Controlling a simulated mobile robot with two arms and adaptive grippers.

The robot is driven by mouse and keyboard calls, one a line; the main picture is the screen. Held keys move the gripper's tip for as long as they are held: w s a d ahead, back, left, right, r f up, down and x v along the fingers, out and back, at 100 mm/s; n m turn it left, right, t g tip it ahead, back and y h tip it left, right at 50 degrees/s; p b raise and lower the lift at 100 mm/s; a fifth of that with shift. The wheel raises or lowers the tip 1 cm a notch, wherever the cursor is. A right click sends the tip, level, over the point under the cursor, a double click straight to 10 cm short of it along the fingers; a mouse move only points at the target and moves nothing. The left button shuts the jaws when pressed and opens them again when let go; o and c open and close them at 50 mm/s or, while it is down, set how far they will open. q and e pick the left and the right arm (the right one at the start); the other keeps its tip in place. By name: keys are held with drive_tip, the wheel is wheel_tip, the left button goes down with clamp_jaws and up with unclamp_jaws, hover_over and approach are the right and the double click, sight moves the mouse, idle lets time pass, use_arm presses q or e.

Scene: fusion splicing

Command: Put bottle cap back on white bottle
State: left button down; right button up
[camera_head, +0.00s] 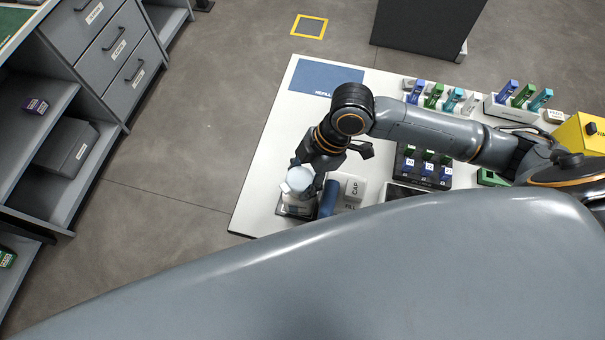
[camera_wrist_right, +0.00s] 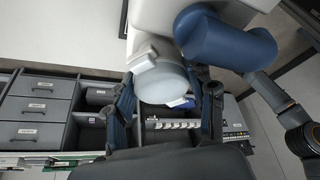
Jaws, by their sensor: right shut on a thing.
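My right gripper (camera_head: 304,176) is over the near left part of the white table. It is shut on a pale, round piece that looks like the bottle cap (camera_wrist_right: 162,86), which sits between its fingers in the right wrist view. The white bottle (camera_head: 293,187) shows as a white part with a small protruding block just beneath the pale top in the head view. My fingers hide part of both. I cannot tell whether the cap is seated on the bottle or only close to it. My left gripper is not in view.
A dark flat device (camera_head: 295,211) lies below the bottle. A blue mat (camera_head: 325,76) is at the back left. Coloured tools and a yellow box (camera_head: 582,135) are at the right. My grey body covers the foreground.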

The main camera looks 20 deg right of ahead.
drive_tip(key=shift+r, duration=0.1)
drive_tip(key=shift+p, duration=0.45)
drive_tip(key=shift+f, duration=0.8)
idle(1.0)
drive_tip(key=o, duration=1.1)
drive_tip(key=shift+o, duration=0.2)
